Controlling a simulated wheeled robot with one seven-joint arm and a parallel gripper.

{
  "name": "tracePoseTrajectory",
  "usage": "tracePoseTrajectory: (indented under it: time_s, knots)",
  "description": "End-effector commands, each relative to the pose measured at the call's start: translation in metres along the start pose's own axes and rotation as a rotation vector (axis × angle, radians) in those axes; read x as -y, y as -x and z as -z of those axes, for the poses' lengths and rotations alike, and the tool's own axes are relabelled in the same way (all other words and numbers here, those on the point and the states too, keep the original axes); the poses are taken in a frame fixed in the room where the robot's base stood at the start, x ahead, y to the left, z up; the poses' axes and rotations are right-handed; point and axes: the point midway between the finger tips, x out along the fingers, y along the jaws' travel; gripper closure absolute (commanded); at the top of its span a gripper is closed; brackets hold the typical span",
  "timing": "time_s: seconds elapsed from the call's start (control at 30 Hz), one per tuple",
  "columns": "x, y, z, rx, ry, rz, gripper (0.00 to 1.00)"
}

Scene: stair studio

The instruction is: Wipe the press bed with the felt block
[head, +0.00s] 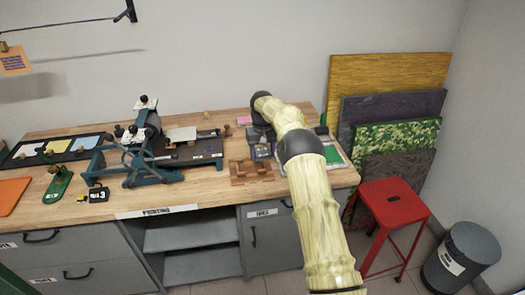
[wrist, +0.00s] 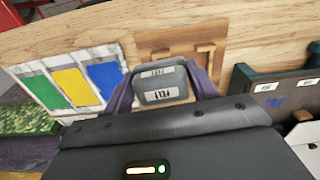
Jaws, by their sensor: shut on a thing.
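My gripper (wrist: 163,88) is shut on a grey felt block (wrist: 160,83) with white labels, held between its purple fingers. In the head view my gripper (head: 262,150) is partly hidden by my arm, over the right part of the bench. The press (head: 150,150) is a teal frame with a roller, left of my gripper. Its dark press bed (head: 193,153) sticks out to the right, apart from my gripper. What looks like the bed's end (wrist: 275,88) shows at the right in the wrist view. I cannot tell whether the block touches the bench.
A wooden cradle (head: 250,171) stands at the bench's front, between press and gripper. An ink tray with green, yellow and blue panels (wrist: 68,82) lies beside the gripper. A red stool (head: 393,205) and leaning boards (head: 390,75) stand right of the bench. A bin (head: 462,255) is farther right.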

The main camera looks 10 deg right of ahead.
Motion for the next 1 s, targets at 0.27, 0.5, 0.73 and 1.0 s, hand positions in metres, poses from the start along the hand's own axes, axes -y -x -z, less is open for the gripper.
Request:
tracePoseTrajectory:
  time_s: [0.27, 0.5, 0.73, 1.0]
  knots:
    - [0.001, -0.006, -0.012, 0.002, -0.004, 0.000, 0.61]
    - [0.002, -0.019, -0.033, 0.005, -0.010, -0.001, 0.61]
    - [0.005, -0.043, -0.072, 0.007, -0.024, 0.000, 0.61]
    - [0.009, -0.082, -0.134, 0.007, -0.044, 0.000, 0.61]
